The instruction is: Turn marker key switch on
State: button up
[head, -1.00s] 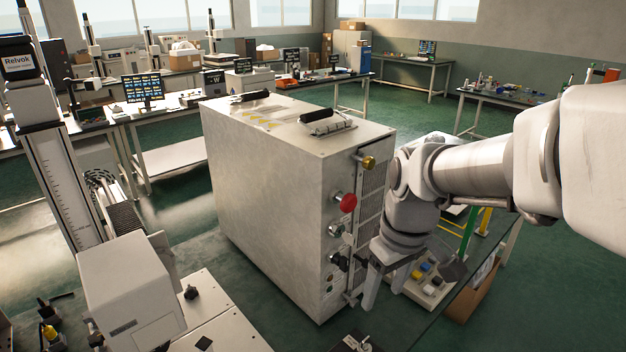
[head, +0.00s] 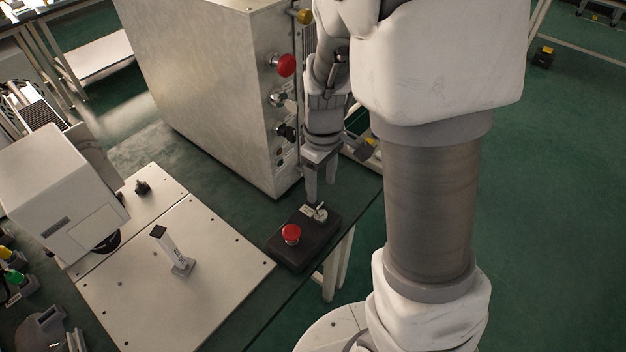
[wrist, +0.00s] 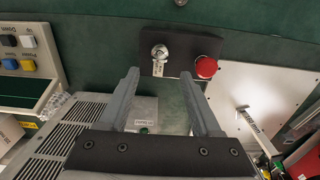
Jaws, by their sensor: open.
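A silver key switch (head: 317,212) with a small pale label sits on a dark control box (head: 281,247), beside a red mushroom button (head: 291,233). My gripper (head: 321,198) points down, open and empty, just behind and above the key switch in the head view. In the wrist view the key switch (wrist: 160,52) lies beyond the gap between the open fingertips (wrist: 160,74), and the red button (wrist: 206,67) is to its right. I see no clear contact with the key. The lettering on its label is too small to read.
A tall metal cabinet (head: 205,90) with a red button (head: 285,65) and knobs stands close behind my gripper. A pale plate (head: 210,265) with an upright post (head: 172,250) lies left of the control box. The table edge is close on the right.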

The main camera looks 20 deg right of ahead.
aim_at(321, 205)
notch_tip(321, 205, down, 7)
jog(key=shift+r+b, duration=0.1)
jog(key=shift+b, duration=0.5)
grip_shut()
